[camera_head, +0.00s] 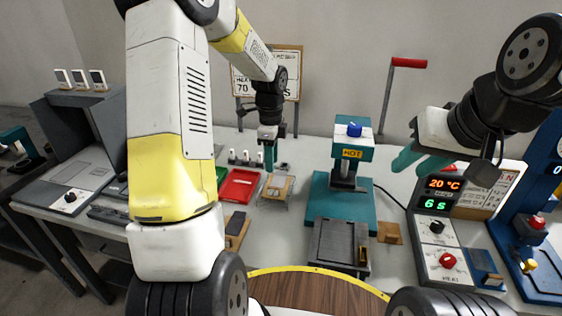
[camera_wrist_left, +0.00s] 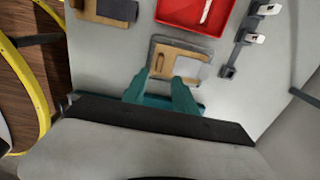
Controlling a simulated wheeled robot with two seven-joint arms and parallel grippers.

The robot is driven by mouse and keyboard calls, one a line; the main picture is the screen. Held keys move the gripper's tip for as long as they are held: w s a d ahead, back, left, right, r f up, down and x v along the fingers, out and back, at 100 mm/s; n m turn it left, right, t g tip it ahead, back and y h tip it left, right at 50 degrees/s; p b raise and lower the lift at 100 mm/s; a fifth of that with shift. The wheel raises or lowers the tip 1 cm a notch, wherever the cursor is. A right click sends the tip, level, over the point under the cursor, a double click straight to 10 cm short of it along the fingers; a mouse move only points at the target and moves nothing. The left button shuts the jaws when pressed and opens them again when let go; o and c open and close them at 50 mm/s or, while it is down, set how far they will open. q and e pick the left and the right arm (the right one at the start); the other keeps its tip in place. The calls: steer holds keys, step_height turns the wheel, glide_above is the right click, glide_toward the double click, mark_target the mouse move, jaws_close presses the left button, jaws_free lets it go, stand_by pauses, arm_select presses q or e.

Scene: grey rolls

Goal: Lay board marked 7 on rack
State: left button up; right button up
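A wooden board with a pale grey plate (camera_head: 279,187) lies on a small wire rack (camera_head: 265,201) in the middle of the table. The same board shows in the left wrist view (camera_wrist_left: 165,60), lying flat on the rack (camera_wrist_left: 206,53). I cannot read a number on it. My left gripper (camera_head: 270,164) is above the board. In the left wrist view its teal fingers (camera_wrist_left: 160,77) are apart with nothing between them, their tips over the near edge of the board. My right gripper (camera_head: 418,163) hangs at the right, empty, its teal fingers apart.
A red tray (camera_head: 239,185) stands left of the rack, and another wooden board with a dark plate (camera_head: 236,226) lies in front. A teal press (camera_head: 343,190) marked HOT stands to the right. A control box (camera_head: 440,235) reads 20 °C and 6 S.

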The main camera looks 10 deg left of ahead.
arm_select(q)
steer(key=s+r+n+t, duration=0.2)
steer(key=s+r+n, duration=0.6)
steer(key=r, duration=0.5)
steer(key=s+d+r+n+t+h, duration=0.1)
steer(key=s+r+n+t, duration=0.1)
steer(key=s+n, duration=0.3)
steer(key=s+d+r+n+t+h, duration=0.1)
steer(key=s+r+n, duration=0.3)
steer(key=s, duration=0.7)
steer(key=shift+s+n+t, duration=0.15)
steer(key=shift+n+t, duration=0.25)
steer(key=shift+t, duration=0.2)
steer(key=shift+d, duration=0.1)
